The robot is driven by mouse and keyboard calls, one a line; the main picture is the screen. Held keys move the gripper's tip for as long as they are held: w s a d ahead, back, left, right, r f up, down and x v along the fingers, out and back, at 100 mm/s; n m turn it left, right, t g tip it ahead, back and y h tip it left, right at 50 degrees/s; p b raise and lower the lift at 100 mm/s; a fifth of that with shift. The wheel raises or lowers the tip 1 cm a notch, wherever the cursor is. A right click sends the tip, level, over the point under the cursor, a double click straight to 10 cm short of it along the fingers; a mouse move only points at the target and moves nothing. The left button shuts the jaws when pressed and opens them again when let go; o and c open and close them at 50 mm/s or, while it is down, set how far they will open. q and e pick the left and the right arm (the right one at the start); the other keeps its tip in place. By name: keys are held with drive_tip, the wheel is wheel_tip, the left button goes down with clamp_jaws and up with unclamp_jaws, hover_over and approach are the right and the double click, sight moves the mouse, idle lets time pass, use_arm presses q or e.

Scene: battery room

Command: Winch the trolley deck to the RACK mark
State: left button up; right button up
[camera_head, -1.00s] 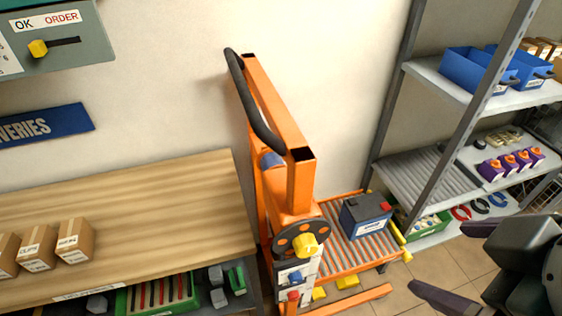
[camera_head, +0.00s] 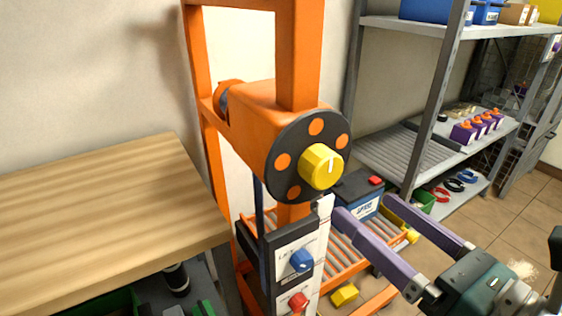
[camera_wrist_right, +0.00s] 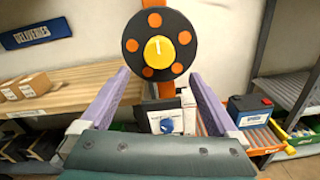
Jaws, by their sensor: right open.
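The orange trolley (camera_head: 305,60) stands upright beside the bench. Its winch is a black disc with orange spots (camera_head: 282,188) and a yellow knob (camera_head: 321,166) at the centre; the disc (camera_wrist_right: 133,32) and knob (camera_wrist_right: 159,52) also show in the right wrist view. The roller deck (camera_head: 350,262) sits low behind the mast and carries a dark battery (camera_head: 357,196). My right gripper (camera_head: 362,213) is open and empty, its purple fingers pointing toward the winch from the lower right. In the wrist view the knob lies ahead between the fingers, apart from them. My left gripper is out of view.
A panel below the winch has a blue knob (camera_head: 301,260) and a red knob (camera_head: 298,301). A wooden bench (camera_head: 90,215) stands close on the left. A grey shelf rack (camera_head: 400,155) stands at the right.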

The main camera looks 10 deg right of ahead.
sight(329, 177)
drive_tip(key=x, duration=0.9)
drive_tip(key=shift+w+a+p, duration=0.25)
drive_tip(key=shift+w+p, duration=0.1)
drive_tip(key=c, duration=1.4)
